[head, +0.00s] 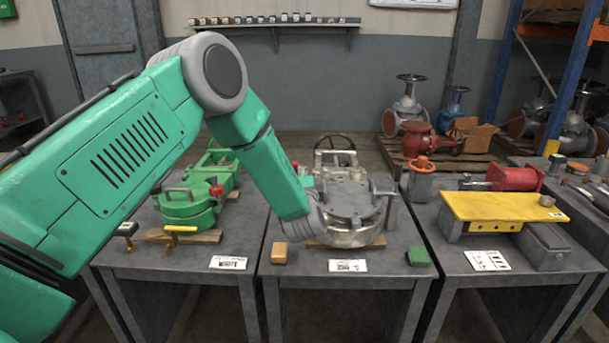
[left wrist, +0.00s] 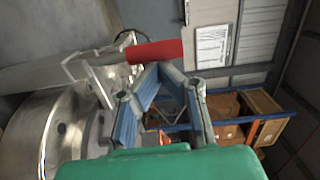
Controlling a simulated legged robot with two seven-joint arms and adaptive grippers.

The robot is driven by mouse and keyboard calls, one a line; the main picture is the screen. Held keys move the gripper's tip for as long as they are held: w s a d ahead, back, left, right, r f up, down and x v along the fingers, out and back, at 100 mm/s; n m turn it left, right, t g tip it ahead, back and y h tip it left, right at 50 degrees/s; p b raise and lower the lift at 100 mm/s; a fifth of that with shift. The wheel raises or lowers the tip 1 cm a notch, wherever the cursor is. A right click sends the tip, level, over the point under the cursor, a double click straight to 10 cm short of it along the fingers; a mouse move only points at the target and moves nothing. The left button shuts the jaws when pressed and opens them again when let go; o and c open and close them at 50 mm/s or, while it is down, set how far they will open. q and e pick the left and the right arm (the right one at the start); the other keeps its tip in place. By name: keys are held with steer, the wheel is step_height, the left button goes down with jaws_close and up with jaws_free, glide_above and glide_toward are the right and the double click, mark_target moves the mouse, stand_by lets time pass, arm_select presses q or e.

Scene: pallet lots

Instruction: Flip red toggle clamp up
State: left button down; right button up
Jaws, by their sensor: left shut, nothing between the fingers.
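The red clamp handle (left wrist: 155,52) shows in the left wrist view as a red grip, lying roughly level across the picture beside the silver metal housing (left wrist: 28,140). My left gripper (left wrist: 162,70) is shut and empty, its blue-grey fingertips just below the red grip in that picture. Whether they touch it is unclear. In the head view my left forearm reaches down to the silver housing (head: 350,202) on the middle table and hides part of its left side. A small red part (head: 296,167) peeks out beside the forearm. My right gripper is out of view.
A wooden block (head: 279,253) and a green block (head: 418,256) lie at the middle table's front. A green housing (head: 188,207) stands on the left table. Valves stand on pallets behind.

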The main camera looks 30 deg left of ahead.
arm_select(q)
steer(key=shift+s+a+n, duration=0.1)
steer(key=shift+a+n, duration=0.15)
steer(key=shift+n, duration=0.05)
steer(key=s+a+f+n+p, duration=0.4)
steer(key=a+n, duration=0.3)
steer(key=n, duration=0.6)
steer(key=shift+s+n+h, duration=0.2)
steer(key=shift+n+h, duration=0.1)
steer(key=shift+h, duration=0.1)
steer(key=shift+s+a+f, duration=0.1)
steer(key=shift+f, duration=0.05)
stand_by(0.5)
